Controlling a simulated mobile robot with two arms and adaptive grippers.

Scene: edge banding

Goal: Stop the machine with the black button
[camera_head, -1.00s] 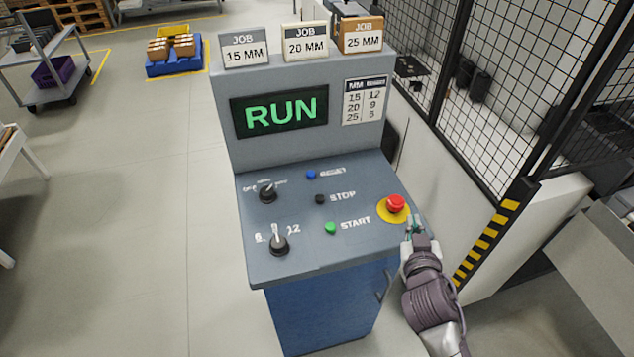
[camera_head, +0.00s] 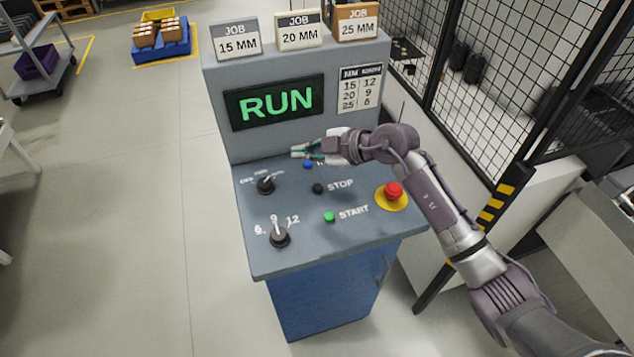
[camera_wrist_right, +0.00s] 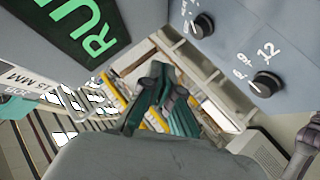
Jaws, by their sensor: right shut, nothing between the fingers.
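The black STOP button (camera_head: 318,188) sits on the sloped panel of the grey machine console (camera_head: 350,232), between the blue button (camera_head: 308,164) and the green START button (camera_head: 329,217). The display (camera_head: 275,102) reads RUN in green. My right gripper (camera_head: 296,152) is shut and empty. In the head view it appears above the panel's back part, by the blue button and beyond the STOP button, pointing left. Its closed fingers (camera_wrist_right: 165,85) also show in the right wrist view, where the STOP button is not visible. My left gripper is not in view.
A red emergency button (camera_head: 393,190) on a yellow disc is at the panel's right. Two black selector knobs (camera_head: 265,186) are at its left. Job cards (camera_head: 237,40) stand on the console top. A mesh fence (camera_head: 480,90) is on the right. Open floor (camera_head: 120,200) lies left.

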